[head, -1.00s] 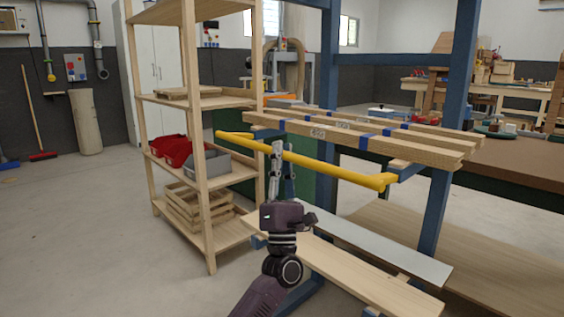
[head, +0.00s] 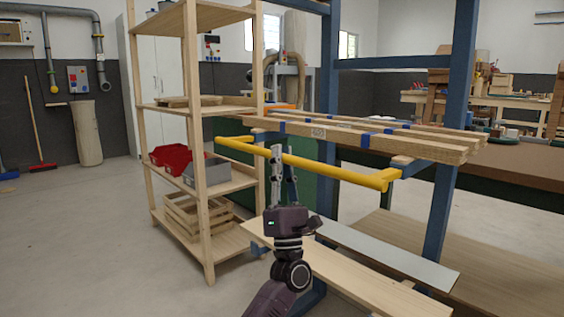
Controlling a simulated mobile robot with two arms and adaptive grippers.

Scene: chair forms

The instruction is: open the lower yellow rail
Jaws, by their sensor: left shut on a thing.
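The yellow rail (head: 335,169) is a long bar with bent ends, on the front of a blue rack (head: 328,90). It stands out from the rack, below a stack of timber boards (head: 400,143). It is the only yellow rail in view, so I cannot tell it from an upper one. My left gripper (head: 279,153) reaches up from below and is shut on the bar, left of its middle. The fingers cover a small part of the bar. My right gripper is not in view.
A wooden shelf (head: 202,140) with a red bin (head: 170,158), a grey bin (head: 212,171) and a wooden crate (head: 182,213) stands close left of the rail. Low boards (head: 345,277) lie below it.

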